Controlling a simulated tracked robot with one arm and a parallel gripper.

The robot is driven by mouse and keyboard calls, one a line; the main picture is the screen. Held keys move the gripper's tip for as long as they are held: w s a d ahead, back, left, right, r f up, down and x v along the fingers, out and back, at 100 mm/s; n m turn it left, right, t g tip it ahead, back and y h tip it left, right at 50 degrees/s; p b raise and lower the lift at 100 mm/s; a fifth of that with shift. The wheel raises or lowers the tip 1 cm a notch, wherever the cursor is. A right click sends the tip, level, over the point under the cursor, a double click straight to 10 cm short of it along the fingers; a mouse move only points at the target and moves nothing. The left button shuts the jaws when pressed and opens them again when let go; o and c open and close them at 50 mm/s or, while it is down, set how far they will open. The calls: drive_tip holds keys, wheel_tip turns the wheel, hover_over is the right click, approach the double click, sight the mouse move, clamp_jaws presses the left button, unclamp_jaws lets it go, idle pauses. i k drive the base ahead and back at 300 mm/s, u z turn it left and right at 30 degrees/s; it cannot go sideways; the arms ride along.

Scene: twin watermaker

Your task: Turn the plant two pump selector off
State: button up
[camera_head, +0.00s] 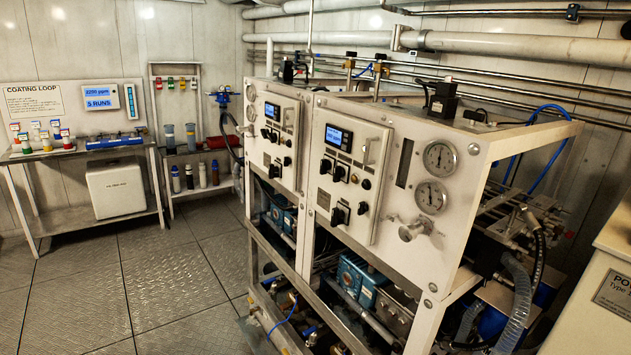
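Two white watermaker units stand side by side. The nearer unit has a control panel (349,190) with a lit blue display (338,137), a row of black knobs (339,173) and a large black rotary switch (338,216) below. The farther unit has a similar panel (275,135) with a display (271,111), small black knobs (273,136) and a lower black switch (275,170). The labels are too small to read, so I cannot tell which unit is plant two, which knob is the pump selector, or its setting. My gripper is not in view.
Two round gauges (440,157) and a metal valve handle (411,232) project beside the nearer panel. Blue pumps (357,281) sit below. A bench (90,150) with bottles stands at the back left. The plated floor (175,275) left of the units is clear.

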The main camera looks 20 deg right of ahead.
sight(338, 172)
drive_tip(key=z, duration=0.2)
drive_tip(key=i, duration=0.85)
drive_tip(key=u, duration=0.1)
